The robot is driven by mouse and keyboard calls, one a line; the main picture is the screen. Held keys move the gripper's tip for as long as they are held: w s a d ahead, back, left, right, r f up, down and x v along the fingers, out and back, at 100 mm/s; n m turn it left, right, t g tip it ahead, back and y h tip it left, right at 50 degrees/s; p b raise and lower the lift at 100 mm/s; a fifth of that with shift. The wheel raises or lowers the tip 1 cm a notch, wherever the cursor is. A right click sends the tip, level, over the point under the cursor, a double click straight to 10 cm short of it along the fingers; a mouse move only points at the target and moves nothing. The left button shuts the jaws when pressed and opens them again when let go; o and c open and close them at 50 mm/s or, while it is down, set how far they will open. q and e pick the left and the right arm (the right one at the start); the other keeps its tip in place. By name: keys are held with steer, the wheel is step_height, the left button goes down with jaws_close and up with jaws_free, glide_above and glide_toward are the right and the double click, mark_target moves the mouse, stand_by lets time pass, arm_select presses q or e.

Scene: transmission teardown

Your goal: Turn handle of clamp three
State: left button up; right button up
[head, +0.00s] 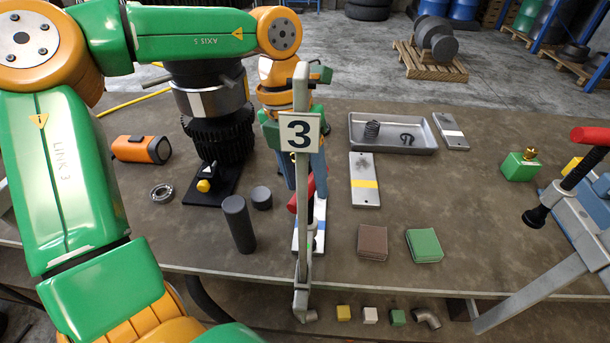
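Clamp three is a tall grey bar clamp (303,240) standing upright at the table's front edge, with a white sign reading 3 (299,132) on it. Its red handle (309,188) shows partly behind the bar. My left arm reaches over from the left and points down behind the clamp. My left gripper (297,178) is just behind the sign, close to the red handle. The sign and bar hide most of its fingers, so I cannot tell whether they touch the handle or how wide they are. My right gripper is not in view.
A second clamp with a red handle (590,136) stands at the right edge. A dark gear assembly (222,135) and dark cylinder (238,224) stand left of clamp three.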

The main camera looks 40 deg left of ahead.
arm_select(q)
step_height(320, 180, up, 7)
steer(key=a, duration=0.1)
steer(key=shift+a, duration=0.15)
steer(key=shift+s, duration=0.1)
stand_by(0.3)
